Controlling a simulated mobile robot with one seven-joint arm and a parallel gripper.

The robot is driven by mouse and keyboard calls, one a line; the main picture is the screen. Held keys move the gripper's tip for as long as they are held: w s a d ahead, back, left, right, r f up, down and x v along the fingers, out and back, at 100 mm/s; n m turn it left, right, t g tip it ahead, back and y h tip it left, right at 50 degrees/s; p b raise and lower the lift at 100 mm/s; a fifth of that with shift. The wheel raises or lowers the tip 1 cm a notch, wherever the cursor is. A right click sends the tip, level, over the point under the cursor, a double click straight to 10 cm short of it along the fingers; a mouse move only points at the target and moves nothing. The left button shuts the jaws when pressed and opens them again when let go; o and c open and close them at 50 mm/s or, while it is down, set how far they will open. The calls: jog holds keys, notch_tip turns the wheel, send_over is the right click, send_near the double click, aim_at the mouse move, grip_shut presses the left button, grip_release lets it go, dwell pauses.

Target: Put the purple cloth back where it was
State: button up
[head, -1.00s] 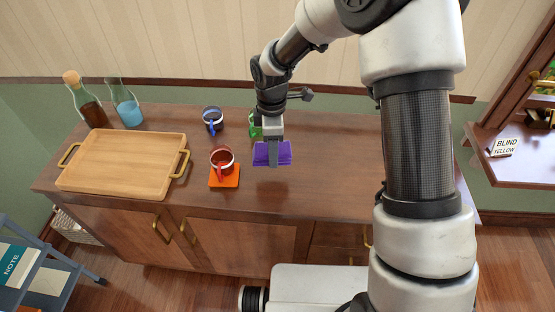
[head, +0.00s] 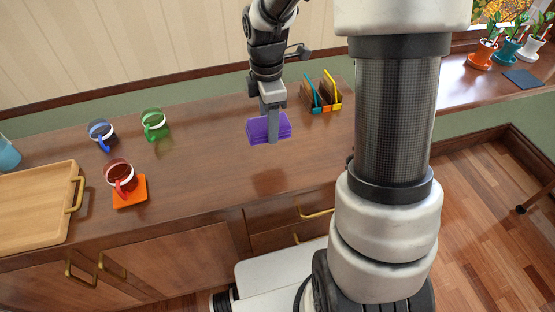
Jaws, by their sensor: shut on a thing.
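My gripper (head: 271,122) is shut on the purple cloth (head: 256,131), which is a folded, flat-sided bundle. It is at the right part of the wooden counter (head: 200,170), to the right of the mugs. The cloth seems to be held just above the counter, but I cannot tell the exact gap. One finger lies across its front face; the other finger is hidden behind it.
A red mug (head: 118,177) stands on an orange cloth (head: 131,195), with a blue mug (head: 101,136) and a green mug (head: 154,125) behind. A rack with teal and yellow ends (head: 322,95) stands right of my gripper. A wooden tray (head: 38,205) is left. The counter's middle is clear.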

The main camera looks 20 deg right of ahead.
aim_at(272, 158)
jog(key=f, duration=0.3)
jog(key=f+b, duration=0.1)
jog(key=f, duration=0.2)
jog(key=f+b, duration=0.1)
jog(key=f, duration=0.3)
jog(key=shift+s+d, duration=0.1)
jog(key=shift+d, duration=0.15)
jog(key=shift+f, duration=0.1)
jog(key=o, duration=1)
